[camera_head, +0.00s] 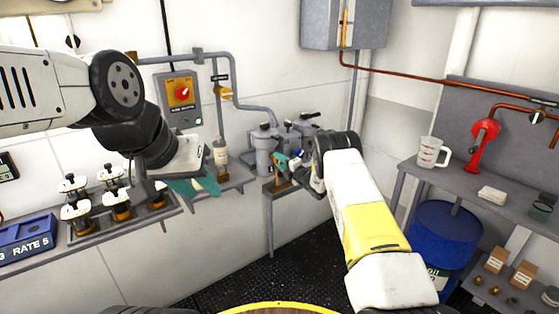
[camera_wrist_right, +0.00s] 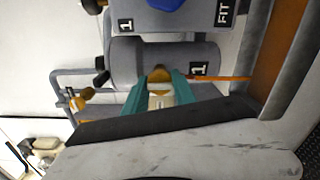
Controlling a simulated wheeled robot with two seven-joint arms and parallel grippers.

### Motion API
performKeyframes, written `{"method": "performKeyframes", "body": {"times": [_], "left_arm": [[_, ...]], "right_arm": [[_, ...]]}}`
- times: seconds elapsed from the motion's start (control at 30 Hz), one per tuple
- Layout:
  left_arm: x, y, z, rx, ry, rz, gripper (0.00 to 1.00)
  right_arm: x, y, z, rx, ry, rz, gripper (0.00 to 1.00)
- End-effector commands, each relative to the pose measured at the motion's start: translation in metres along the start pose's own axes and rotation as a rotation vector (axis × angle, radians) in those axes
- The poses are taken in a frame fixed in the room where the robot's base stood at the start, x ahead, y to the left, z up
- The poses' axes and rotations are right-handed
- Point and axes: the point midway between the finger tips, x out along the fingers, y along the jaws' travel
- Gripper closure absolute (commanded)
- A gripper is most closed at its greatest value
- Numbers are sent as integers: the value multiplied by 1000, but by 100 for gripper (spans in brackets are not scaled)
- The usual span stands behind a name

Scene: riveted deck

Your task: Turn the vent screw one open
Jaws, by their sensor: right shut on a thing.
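Two grey cylinder housings stand on a bracket on the back wall; the left one (camera_head: 263,150) is beside my right gripper (camera_head: 280,163). In the right wrist view a housing labelled 1 (camera_wrist_right: 125,62) fills the middle, with a brass screw (camera_wrist_right: 159,75) on it. The teal fingers of my right gripper (camera_wrist_right: 160,92) are shut on this screw, one on each side, with a pale piece between them. The fingers partly hide the screw. My left gripper (camera_head: 197,186) is over the left shelf's right end, away from the housings; its finger gap is unclear.
Several brass-and-white fittings (camera_head: 118,200) stand on the left shelf, with a bottle (camera_head: 220,152) near its right end. A red-knob switch box (camera_head: 181,95) is on the wall. A blue drum (camera_head: 440,235) stands under the right bench. Dark floor below the housings is clear.

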Motion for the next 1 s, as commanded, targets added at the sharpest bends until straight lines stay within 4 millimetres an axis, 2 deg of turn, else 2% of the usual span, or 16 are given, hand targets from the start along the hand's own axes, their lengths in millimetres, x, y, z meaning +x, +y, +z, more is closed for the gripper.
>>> {"method": "performKeyframes", "body": {"times": [0.43,0.47,0.57,0.87,1.0], "left_arm": [[0,0,0,0,0,0,64],[0,0,0,0,0,0,64],[0,0,0,0,0,0,64],[0,0,0,0,0,0,64],[0,0,0,0,0,0,64]], "right_arm": [[0,-2,-2,-9,3,-3,100],[0,-2,-2,-9,3,-3,64],[0,-2,-1,-8,2,-3,46],[-1,-1,0,-8,1,-2,46],[-11,-1,0,-7,0,-4,46]]}}
